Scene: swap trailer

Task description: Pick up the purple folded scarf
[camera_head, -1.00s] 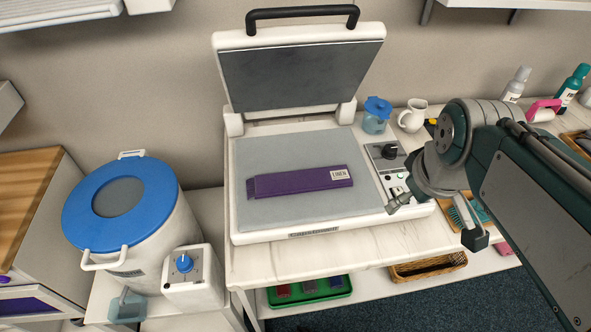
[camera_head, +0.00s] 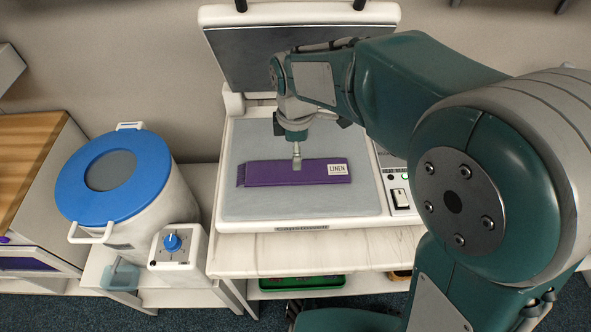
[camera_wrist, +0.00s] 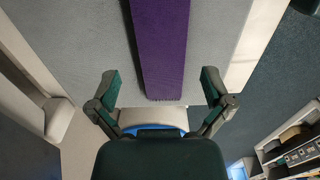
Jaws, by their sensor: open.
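The purple folded scarf (camera_head: 266,173) lies flat on the grey pad of the open press (camera_head: 245,207), with a white LINEN label at its right end. My gripper (camera_head: 297,163) is over the middle of the scarf, pointing down. In the wrist view the scarf (camera_wrist: 163,50) runs away from my gripper (camera_wrist: 160,90), whose two fingers are spread wide, one on each side of its line. Nothing is between the fingers except the view of the scarf's end and the pad edge. Whether the fingertips touch the scarf, I cannot tell.
The press's raised lid (camera_head: 255,55) stands behind the gripper. A white drum with a blue lid (camera_head: 150,180) and a dial box (camera_head: 178,246) stand to the left. A green tray (camera_head: 300,282) sits on the shelf below. My arm covers the right side.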

